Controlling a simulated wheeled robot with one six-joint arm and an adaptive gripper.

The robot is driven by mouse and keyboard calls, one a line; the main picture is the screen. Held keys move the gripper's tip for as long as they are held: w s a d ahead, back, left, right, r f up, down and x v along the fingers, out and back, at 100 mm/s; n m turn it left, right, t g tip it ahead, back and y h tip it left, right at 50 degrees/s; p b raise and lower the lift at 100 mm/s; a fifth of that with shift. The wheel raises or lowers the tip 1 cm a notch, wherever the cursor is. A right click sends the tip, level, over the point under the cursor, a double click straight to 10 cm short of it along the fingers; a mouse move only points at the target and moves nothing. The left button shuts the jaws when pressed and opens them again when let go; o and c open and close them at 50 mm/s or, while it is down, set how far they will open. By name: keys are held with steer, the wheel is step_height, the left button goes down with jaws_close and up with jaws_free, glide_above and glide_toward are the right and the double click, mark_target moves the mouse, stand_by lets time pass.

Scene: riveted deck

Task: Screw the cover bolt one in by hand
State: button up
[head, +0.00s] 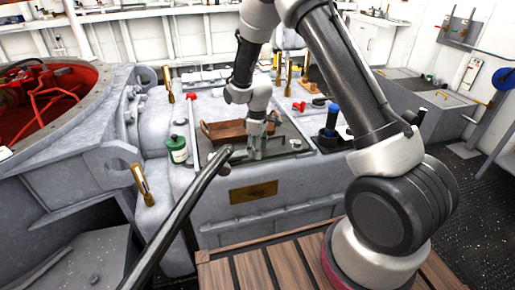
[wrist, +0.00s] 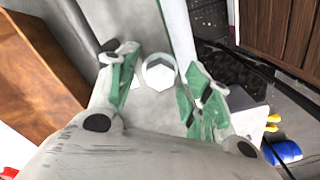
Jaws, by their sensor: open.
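My gripper (wrist: 158,88) is open, with its two green-padded fingers spread apart. A pale grey hexagonal bolt head (wrist: 160,72) shows between the fingertips in the wrist view, with a gap to each finger. I cannot tell how far its shank is in, as that part is hidden. In the head view my gripper (head: 263,150) points down over the dark-topped grey machine housing, just right of a wooden tray. The bolt cannot be made out there.
The wooden tray (head: 222,131) stands close beside my gripper. A green bottle (head: 177,149) is at its left, and a blue-topped tool (head: 332,118) stands to the right. A dark handrail (head: 180,214) crosses in front.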

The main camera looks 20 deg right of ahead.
steer(key=c, duration=1)
steer(key=shift+c, duration=0.2)
steer(key=shift+m, duration=0.4)
steer(key=m, duration=0.3)
steer(key=shift+m, duration=2)
steer(key=o, duration=1)
